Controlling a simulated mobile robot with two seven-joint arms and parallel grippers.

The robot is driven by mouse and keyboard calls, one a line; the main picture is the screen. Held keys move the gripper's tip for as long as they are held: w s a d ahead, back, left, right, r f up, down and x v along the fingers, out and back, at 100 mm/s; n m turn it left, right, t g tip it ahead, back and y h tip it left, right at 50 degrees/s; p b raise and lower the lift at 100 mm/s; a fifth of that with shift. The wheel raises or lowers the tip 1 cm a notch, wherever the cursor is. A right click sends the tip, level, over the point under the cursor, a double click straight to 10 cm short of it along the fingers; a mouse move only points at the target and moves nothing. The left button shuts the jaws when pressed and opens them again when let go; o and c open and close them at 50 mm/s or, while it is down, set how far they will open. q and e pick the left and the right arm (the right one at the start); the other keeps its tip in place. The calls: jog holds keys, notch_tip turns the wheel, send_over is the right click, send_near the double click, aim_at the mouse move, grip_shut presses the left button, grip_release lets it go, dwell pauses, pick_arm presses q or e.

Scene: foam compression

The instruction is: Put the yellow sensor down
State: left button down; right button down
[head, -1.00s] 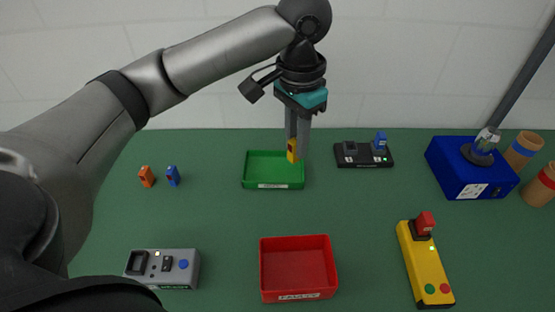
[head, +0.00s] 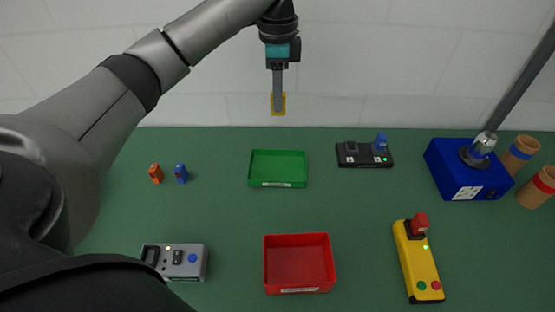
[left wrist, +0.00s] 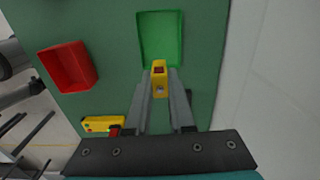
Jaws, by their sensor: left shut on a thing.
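The yellow sensor (head: 279,104) is held up high in my left gripper (head: 278,98), in front of the white wall in the head view. In the left wrist view the sensor (left wrist: 160,82) sits between the fingertips, with a dark red window on its face. My left gripper is shut on it. The green tray (head: 278,184) lies empty on the table, below the sensor in the head view; it also shows in the left wrist view (left wrist: 146,30). The red tray (head: 299,291) lies empty nearer the front. My right gripper is not in view.
Orange (head: 156,174) and blue (head: 181,173) sensors stand at the left. A grey box (head: 174,262) is at front left. A black device (head: 364,154), a blue machine (head: 466,172), cardboard tubes (head: 538,187) and a yellow control box (head: 417,262) stand to the right.

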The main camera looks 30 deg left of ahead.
pick_arm(q)
notch_tip(320, 180, down, 19)
jog(key=shift+r+b, duration=0.2)
jog(key=shift+b, duration=1.05)
jog(key=shift+f, duration=0.15)
jog(key=c, duration=0.8)
grip_release()
notch_tip(320, 180, up, 12)
jog(key=shift+r+p, duration=0.2)
jog(key=shift+p, duration=0.7)
